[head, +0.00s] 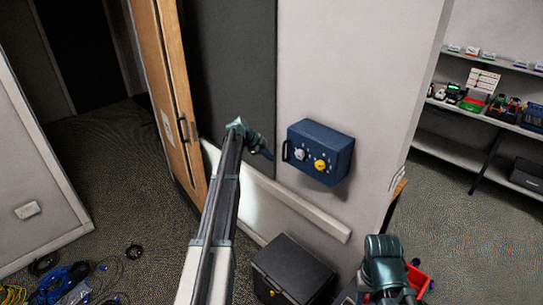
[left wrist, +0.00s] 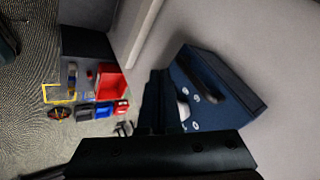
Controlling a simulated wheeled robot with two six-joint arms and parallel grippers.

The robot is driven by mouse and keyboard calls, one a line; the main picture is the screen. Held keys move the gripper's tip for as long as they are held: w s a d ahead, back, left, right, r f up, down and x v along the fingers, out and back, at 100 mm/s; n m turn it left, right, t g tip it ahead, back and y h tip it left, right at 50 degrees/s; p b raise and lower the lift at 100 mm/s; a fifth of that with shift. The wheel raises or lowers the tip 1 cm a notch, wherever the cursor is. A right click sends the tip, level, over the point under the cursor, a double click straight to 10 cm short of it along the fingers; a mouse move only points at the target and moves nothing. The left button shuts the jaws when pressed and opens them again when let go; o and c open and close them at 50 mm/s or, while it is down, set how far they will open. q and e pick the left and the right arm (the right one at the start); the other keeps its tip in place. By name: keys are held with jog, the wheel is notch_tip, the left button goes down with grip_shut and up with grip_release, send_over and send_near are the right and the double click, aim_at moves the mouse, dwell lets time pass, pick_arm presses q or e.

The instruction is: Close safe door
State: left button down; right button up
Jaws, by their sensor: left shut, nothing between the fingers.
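The safe (head: 334,140) is a small dark blue box on the light wall, right of my left gripper. Its front carries a pale dial (head: 299,154), a yellow knob (head: 320,165) and a dark handle (head: 286,151) at the left edge. The front looks level with the body, but I cannot tell whether a small gap remains. My left gripper (head: 266,153) is shut and empty, just left of the handle, apparently apart from it. In the left wrist view the safe (left wrist: 240,82) lies right of the shut fingers (left wrist: 160,85), which partly cover its front. My right gripper's fingers are not visible.
A black box (head: 292,268) stands on the floor below the safe. A pale rail (head: 300,202) runs along the wall. A wooden door (head: 165,90) is at the left. Blue cables (head: 62,284) lie at the lower left. Shelves (head: 510,100) stand at the right. A red bin (left wrist: 110,80) shows in the left wrist view.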

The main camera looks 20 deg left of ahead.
pick_arm(q)
jog(key=a+p+v, duration=0.1)
jog(key=p+v, duration=0.3)
jog(key=v, duration=0.3)
jog(key=shift+w+p, duration=0.15)
jog(key=shift+p, duration=0.2)
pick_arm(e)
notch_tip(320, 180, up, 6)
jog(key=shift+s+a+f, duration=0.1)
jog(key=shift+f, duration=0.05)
pick_arm(q)
jog(key=shift+a+f, duration=0.1)
